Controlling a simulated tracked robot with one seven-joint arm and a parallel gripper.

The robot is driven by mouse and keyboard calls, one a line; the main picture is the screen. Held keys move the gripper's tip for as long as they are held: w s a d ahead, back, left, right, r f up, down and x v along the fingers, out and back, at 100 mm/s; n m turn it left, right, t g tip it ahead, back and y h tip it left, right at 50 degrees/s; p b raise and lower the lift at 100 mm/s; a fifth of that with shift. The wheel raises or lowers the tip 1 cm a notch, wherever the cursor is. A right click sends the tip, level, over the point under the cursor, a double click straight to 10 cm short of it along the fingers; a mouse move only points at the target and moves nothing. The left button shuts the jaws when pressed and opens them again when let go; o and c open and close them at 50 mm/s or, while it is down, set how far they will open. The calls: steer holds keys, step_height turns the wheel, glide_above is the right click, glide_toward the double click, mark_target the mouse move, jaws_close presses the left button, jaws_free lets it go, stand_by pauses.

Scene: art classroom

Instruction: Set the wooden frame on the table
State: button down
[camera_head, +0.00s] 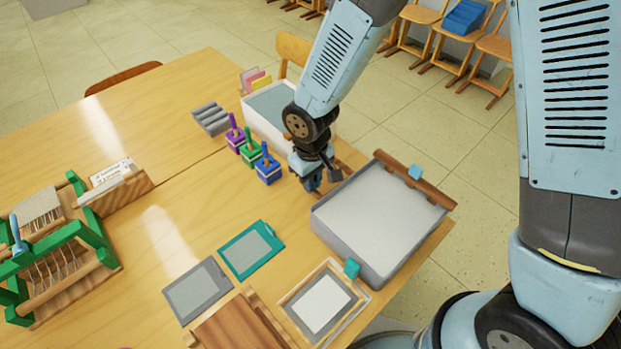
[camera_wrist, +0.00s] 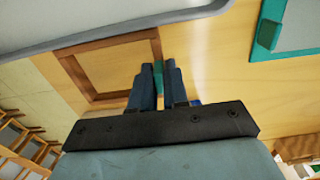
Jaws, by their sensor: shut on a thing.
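The wooden frame (camera_wrist: 88,84) shows in the wrist view as a brown square border with a teal tab (camera_wrist: 157,72) on its right side. Pale tabletop shows through its opening. My gripper (camera_wrist: 159,66) is shut on the frame at this tab. In the head view my gripper (camera_head: 313,182) points down over the table (camera_head: 160,230), just left of the grey tray. Only a small brown part of the frame (camera_head: 343,169) shows there, behind the gripper. My arm and the tray hide the rest. I cannot tell whether the frame touches the table.
A grey tray (camera_head: 321,222) stands close right of my gripper, with a wooden bar (camera_head: 433,194) at its far side. Purple, green and blue-handled tools, a white bin (camera_head: 258,124) and flat panels stand nearby. The table's middle left is clear.

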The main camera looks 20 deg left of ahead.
steer(key=shift+f, duration=1.5)
stand_by(2.2)
stand_by(0.4)
steer(key=c, duration=1.1)
jaws_free()
steer(key=shift+o, duration=0.2)
step_height(320, 180, up, 14)
steer(key=shift+f, duration=0.15)
steer(key=shift+s, duration=0.1)
